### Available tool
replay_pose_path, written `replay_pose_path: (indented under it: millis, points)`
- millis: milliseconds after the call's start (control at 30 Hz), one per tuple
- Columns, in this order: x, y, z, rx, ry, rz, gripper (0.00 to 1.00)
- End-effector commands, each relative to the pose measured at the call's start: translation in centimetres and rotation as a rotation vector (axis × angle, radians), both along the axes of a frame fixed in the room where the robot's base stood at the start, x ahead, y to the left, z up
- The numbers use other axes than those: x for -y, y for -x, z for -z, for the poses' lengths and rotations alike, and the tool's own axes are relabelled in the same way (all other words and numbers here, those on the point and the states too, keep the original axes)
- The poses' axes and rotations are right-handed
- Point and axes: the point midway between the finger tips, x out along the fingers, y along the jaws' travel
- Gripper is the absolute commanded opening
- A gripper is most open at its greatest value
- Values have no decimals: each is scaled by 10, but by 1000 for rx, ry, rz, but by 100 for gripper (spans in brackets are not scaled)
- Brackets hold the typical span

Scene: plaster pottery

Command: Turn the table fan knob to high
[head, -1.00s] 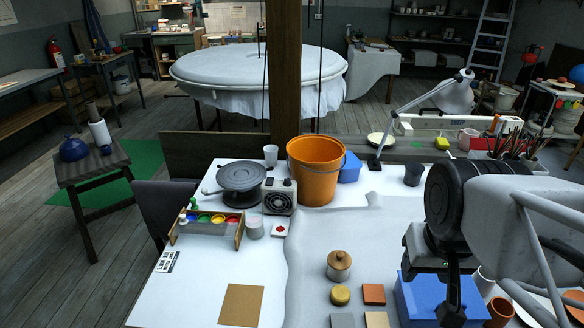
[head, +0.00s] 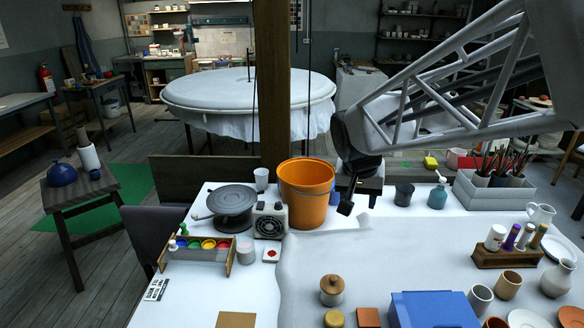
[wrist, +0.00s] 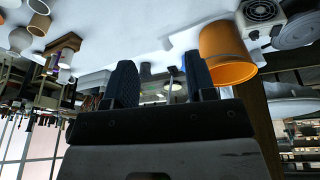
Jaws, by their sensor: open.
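The small white table fan (head: 269,222) with a round dark grille stands on the white table, left of the orange bucket (head: 307,195). Small dark knobs seem to show on its top, but their setting is too small to read. The fan also shows at the top right of the wrist view (wrist: 262,12), beyond the bucket (wrist: 226,55). My gripper (head: 346,200) is over the table to the right of the bucket, apart from the fan. In the wrist view its two dark padded fingers (wrist: 160,80) stand apart with nothing between them.
A dark turntable (head: 232,200) stands left of the fan, and a paint rack (head: 196,255) in front of that. The tall bucket is between my gripper and the fan. A lidded jar (head: 332,290) and blue box (head: 435,310) are nearer. White tabletop before the fan is mostly clear.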

Motion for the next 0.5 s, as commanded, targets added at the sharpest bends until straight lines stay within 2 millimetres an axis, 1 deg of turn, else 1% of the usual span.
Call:
replay_pose_path:
  millis: [33, 100, 267, 500]
  points:
    - [-8, -15, 4, 0, 2, 7, 51]
    - [-17, -35, 8, 6, 5, 21, 51]
    - [-41, -79, 21, 22, 10, 53, 51]
    - [-81, -141, 48, 47, 11, 99, 51]
